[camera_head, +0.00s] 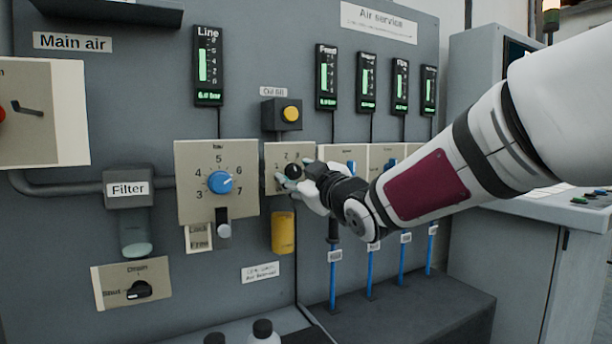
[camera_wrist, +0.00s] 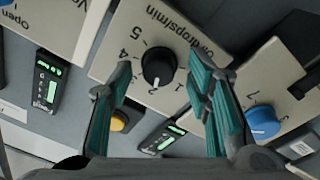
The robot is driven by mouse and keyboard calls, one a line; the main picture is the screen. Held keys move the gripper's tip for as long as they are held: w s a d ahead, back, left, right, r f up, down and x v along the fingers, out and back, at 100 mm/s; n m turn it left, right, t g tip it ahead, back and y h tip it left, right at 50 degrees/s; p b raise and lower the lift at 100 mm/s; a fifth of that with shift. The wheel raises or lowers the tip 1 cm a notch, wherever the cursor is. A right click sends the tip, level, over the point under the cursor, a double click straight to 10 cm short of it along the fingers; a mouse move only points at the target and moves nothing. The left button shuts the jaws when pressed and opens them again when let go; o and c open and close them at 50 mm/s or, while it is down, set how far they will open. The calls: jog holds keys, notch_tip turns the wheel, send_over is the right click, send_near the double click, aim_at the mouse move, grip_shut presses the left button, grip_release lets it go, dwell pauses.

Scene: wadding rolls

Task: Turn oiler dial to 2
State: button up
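The oiler dial is a black knob (camera_wrist: 159,68) with a white pointer mark, on a beige plate (camera_wrist: 120,32) marked "Oil drops/min".
A blue line-pressure knob (camera_head: 220,182) is on the plate left of the oiler; it also shows in the wrist view (camera_wrist: 263,122). A yellow button (camera_head: 291,113) sits above the oiler and a yellow bowl (camera_head: 284,232) below. More blue knobs are to the right, behind my arm.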

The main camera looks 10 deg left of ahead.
jog(key=shift+s+d, duration=0.1)
jog(key=v, duration=1.1)
jog(key=shift+s+d, duration=0.2)
jog(key=shift+s, duration=0.1)
